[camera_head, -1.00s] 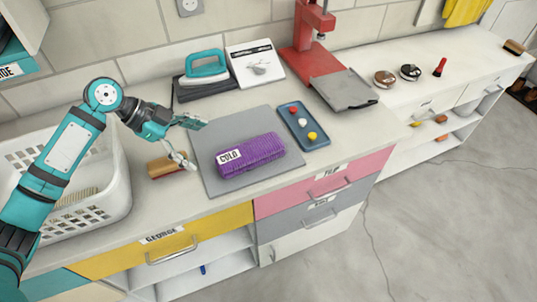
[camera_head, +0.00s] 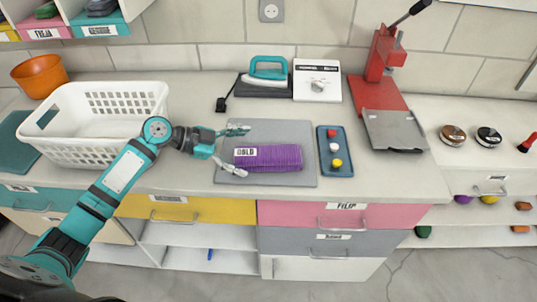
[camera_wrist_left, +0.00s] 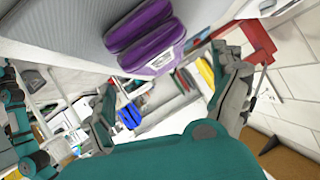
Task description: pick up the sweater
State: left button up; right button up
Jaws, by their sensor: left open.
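The sweater (camera_head: 275,160) is a folded purple ribbed bundle with a white label. It lies on a grey mat (camera_head: 235,184) on the counter. My left gripper (camera_head: 240,150) is open just left of the sweater, its fingers apart and one on the mat's near side. In the left wrist view the purple folds of the sweater (camera_wrist_left: 145,35) show at the top, beyond my left gripper (camera_wrist_left: 165,95), with nothing between the fingers. My right gripper is not in view.
A white basket (camera_head: 97,155) stands at the left. A blue tray (camera_head: 322,172) with coloured knobs lies right of the mat. An iron (camera_head: 268,70) and a red press (camera_head: 382,75) stand behind. Drawers (camera_head: 345,215) front the counter.

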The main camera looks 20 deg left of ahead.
aim_at(261, 154)
pick_arm(q)
jog(key=shift+w+d+f, duration=0.15)
jog(key=shift+w+d, duration=0.1)
jog(key=shift+d, duration=0.25)
jog(key=shift+w+d+f, duration=0.1)
jog(key=shift+d, duration=0.15)
jog(key=p+x, duration=0.2)
jog(key=x, duration=0.2)
jog(key=shift+w+d+p, duration=0.1)
jog(key=shift+d+p, duration=0.1)
jog(key=shift+p, duration=0.15)
jog(key=shift+w+d+f, duration=0.15)
jog(key=shift+d+f, duration=0.05)
jog(key=shift+d, duration=0.15)
jog(key=c, duration=1.5)
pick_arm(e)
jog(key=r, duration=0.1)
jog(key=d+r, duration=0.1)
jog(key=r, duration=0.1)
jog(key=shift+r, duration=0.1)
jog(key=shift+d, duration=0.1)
